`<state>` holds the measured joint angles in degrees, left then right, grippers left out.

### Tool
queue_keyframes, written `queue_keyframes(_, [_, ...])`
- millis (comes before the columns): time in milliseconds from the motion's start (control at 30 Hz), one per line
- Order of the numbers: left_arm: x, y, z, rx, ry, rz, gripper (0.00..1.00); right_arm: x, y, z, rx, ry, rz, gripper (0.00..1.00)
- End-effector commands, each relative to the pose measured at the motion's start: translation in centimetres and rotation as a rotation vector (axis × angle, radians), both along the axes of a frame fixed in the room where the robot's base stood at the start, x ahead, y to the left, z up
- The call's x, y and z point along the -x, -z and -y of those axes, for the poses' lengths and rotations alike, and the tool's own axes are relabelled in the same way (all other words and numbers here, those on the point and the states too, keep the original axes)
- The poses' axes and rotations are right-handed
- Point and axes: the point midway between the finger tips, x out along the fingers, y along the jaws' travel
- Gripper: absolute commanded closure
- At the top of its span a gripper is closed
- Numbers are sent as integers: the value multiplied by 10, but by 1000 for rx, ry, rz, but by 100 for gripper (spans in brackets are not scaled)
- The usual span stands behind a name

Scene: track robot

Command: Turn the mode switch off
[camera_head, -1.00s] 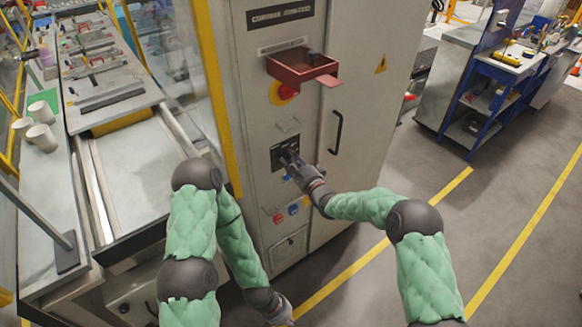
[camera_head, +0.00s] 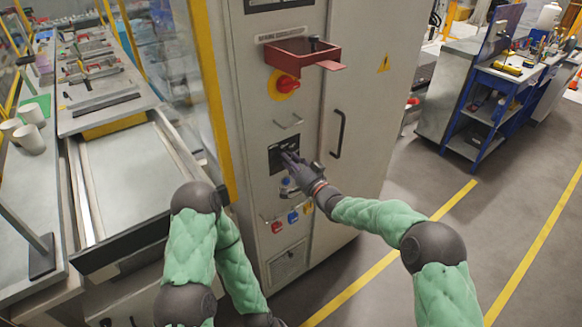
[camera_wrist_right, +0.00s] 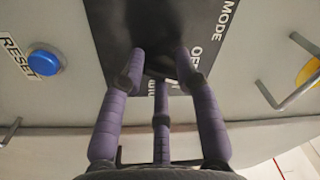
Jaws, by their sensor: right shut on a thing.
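The mode switch's black plate (camera_wrist_right: 112,30) with the words MODE and OFF shows in the right wrist view. It is also on the grey cabinet front in the head view (camera_head: 276,158). The dark knob (camera_wrist_right: 160,62) sits between the purple fingers of my right gripper (camera_wrist_right: 160,70), which is shut on it. The fingers hide most of the knob and part of the lettering, so I cannot read its setting. In the head view my right gripper (camera_head: 291,163) reaches the plate from the right. My left arm hangs at the lower left, its gripper cut off by the bottom edge.
A blue RESET button (camera_wrist_right: 44,60) is beside the plate. A red tray (camera_head: 300,58) and a red knob on a yellow disc (camera_head: 287,84) are above. A door handle (camera_head: 338,134) stands out at the right. Small coloured tags (camera_head: 292,217) hang below.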

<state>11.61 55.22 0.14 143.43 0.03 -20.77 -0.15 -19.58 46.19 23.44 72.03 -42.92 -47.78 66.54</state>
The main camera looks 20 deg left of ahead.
Motion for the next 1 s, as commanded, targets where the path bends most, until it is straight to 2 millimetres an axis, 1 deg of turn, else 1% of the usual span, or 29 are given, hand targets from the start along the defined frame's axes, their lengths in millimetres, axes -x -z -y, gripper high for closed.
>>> queue_keyframes(33, [0, 6, 0, 0, 0, 0, 100, 1, 4, -1, 26, -3, 30, 100])
queue_keyframes(100, [0, 9, 0, 0, 0, 0, 100, 1, 4, -1, 59, -3, 73, 100])
queue_keyframes(400, [0, 19, 0, 0, 0, 0, 100, 1, 3, -1, 168, -3, 210, 100])
queue_keyframes(633, [0, 22, 0, 0, 0, 0, 100, 1, 4, -1, 208, -4, 259, 100])
queue_keyframes(1000, [0, 22, 0, 0, 0, 0, 100, 1, 4, -1, 218, -4, 269, 100])
